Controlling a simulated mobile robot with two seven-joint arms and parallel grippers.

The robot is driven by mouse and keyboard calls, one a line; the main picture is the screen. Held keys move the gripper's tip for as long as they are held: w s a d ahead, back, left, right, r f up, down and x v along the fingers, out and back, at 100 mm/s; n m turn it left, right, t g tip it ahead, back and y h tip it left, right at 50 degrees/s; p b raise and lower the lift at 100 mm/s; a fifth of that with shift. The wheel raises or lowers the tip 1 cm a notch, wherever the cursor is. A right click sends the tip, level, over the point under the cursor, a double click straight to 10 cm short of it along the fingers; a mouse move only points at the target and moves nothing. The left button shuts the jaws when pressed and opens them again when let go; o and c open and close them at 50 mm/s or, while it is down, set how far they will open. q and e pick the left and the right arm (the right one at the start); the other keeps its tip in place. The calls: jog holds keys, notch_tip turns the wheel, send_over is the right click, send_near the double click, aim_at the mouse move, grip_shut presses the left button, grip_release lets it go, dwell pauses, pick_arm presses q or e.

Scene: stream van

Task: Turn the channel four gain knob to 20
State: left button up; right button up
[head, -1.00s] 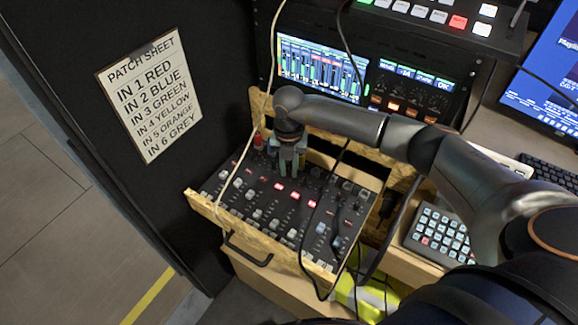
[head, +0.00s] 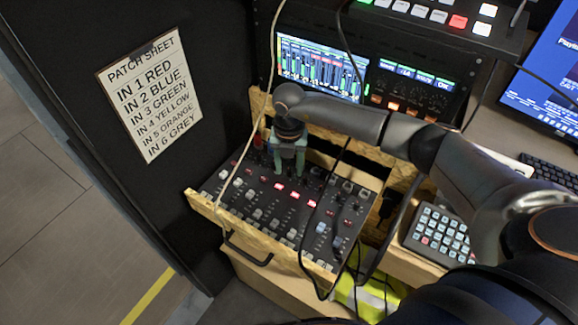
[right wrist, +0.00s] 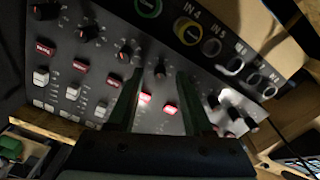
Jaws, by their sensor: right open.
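The mixer panel (head: 262,200) lies in a wooden drawer with rows of knobs, buttons and faders. In the right wrist view, the channel four gain knob (right wrist: 160,70) is a small dark knob below the yellow-ringed IN 4 socket (right wrist: 187,33). My right gripper (right wrist: 160,76) is open, with one finger on each side of this knob in that view. I cannot tell whether the fingers touch it, and its scale is too small to read. In the head view, my right gripper (head: 288,172) points down over the panel's back part and hides knobs there. My left gripper is not in view.
A pale cable (head: 244,150) and a dark cable (head: 335,165) hang across the panel. The drawer's wooden front (head: 207,210) has a black handle (head: 247,250). A patch sheet (head: 150,95) on the left wall lists IN 4 YELLOW. A rack screen (head: 320,68) stands behind.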

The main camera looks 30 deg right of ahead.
aim_at(289, 170)
notch_tip(289, 170, up, 12)
jog(key=shift+b, duration=0.35)
dwell(0.5)
